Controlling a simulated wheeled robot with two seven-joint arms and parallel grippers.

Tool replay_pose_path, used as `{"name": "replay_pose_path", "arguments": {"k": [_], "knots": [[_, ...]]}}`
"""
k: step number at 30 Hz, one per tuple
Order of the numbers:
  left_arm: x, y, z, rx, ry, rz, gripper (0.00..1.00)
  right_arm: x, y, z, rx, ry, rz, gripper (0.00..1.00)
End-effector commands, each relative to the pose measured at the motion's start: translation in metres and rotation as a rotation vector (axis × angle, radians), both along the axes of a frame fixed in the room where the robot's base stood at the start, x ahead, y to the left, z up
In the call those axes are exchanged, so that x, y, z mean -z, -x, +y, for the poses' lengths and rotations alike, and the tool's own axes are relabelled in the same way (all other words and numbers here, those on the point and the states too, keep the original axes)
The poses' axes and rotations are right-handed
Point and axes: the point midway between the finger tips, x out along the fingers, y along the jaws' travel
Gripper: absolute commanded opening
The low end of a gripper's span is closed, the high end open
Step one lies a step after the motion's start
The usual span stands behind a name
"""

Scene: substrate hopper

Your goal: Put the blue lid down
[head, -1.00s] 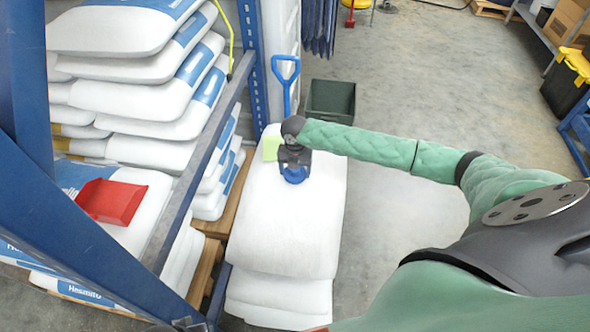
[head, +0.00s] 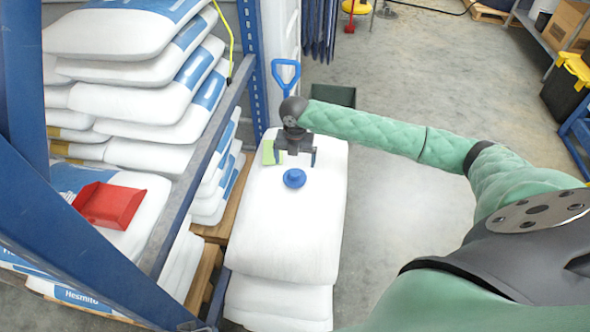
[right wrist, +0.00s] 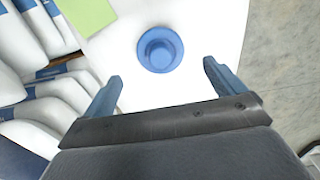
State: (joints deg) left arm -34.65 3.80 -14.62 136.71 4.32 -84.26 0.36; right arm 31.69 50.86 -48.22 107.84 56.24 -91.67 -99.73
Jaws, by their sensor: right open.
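The blue lid (head: 294,178) is a round disc with a raised knob, knob up. It lies on the white sack stack (head: 285,225) in the head view. In the right wrist view the lid (right wrist: 160,49) sits ahead of the fingers, apart from both. My right gripper (head: 295,160) is open and empty, above the sack and just beyond the lid in the head view. Its two blue-grey fingers are spread wide in the right wrist view (right wrist: 161,78). My left gripper does not show in these views.
A light green pad (head: 270,154) lies on the sack, left of my right gripper. A blue-handled tool (head: 285,75) and a dark green bin (head: 340,96) stand behind. A rack with sacks and a red scoop (head: 110,204) is at left.

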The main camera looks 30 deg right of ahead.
Motion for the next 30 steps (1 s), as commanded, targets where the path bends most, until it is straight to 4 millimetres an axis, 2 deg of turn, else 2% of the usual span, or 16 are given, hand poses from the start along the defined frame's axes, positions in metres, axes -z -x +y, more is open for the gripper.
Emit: {"name": "replay_pose_path", "arguments": {"k": [4,10,30], "knots": [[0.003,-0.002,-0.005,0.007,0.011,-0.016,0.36,-0.023,-0.001,0.000,0.000,0.000,-0.002,0.95],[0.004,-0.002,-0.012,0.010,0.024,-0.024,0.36,-0.039,0.000,0.000,0.001,0.000,0.000,0.95],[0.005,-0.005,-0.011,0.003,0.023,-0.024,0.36,-0.041,0.000,0.000,0.037,-0.001,0.001,0.95]]}}
